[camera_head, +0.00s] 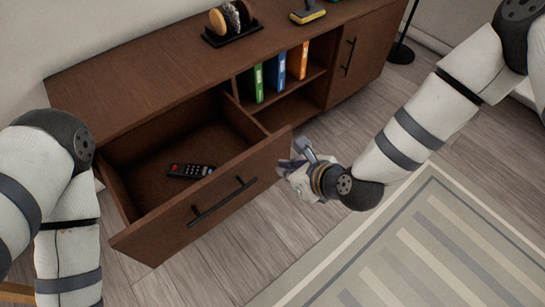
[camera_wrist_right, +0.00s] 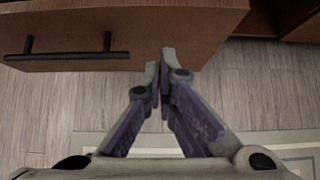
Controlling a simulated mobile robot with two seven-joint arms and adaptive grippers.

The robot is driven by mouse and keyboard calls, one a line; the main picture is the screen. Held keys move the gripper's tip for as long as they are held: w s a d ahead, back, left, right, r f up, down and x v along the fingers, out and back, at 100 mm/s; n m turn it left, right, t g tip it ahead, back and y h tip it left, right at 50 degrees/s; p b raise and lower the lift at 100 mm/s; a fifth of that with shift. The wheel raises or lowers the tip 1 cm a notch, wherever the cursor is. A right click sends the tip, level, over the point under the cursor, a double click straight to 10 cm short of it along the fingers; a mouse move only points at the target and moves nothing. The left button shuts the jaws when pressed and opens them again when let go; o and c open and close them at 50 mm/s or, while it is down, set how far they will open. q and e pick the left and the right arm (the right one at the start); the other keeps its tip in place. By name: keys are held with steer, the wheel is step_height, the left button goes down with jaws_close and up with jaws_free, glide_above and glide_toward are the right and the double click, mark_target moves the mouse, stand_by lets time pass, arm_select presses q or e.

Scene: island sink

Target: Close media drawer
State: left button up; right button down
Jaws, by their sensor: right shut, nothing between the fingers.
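The brown wooden media drawer (camera_head: 200,205) stands pulled well out from the left side of the cabinet in the head view. Its black bar handle (camera_head: 222,202) is on the front panel. A dark remote (camera_head: 190,170) lies inside the drawer. My right gripper (camera_head: 290,167) is at the right end of the drawer front. In the right wrist view the gripper (camera_wrist_right: 163,70) is shut and empty, its fingertips close to the front panel (camera_wrist_right: 185,30), right of the handle (camera_wrist_right: 65,47). I cannot tell if they touch. My left arm shows at the left; its gripper is out of view.
The cabinet (camera_head: 150,85) has open shelves with green, blue and orange binders (camera_head: 278,72) and a closed door (camera_head: 365,55) at right. Objects stand on top. A striped rug (camera_head: 430,250) lies on the wooden floor, and a lamp base (camera_head: 400,53) stands beyond the cabinet.

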mark_target(261, 157)
arm_select(q)
steer(key=shift+s+f, duration=0.2)
steer(key=shift+f, duration=0.05)
arm_select(e)
steer(key=shift+w+a+f, duration=0.3)
steer(key=shift+w+a, duration=0.2)
steer(key=shift+w, duration=0.3)
steer(key=shift+w+a+f, duration=0.25)
steer(key=shift+w+a, duration=0.3)
steer(key=shift+w, duration=0.2)
steer(key=shift+w+a+f, duration=0.3)
steer(key=shift+w+a, duration=0.2)
steer(key=shift+w, duration=0.3)
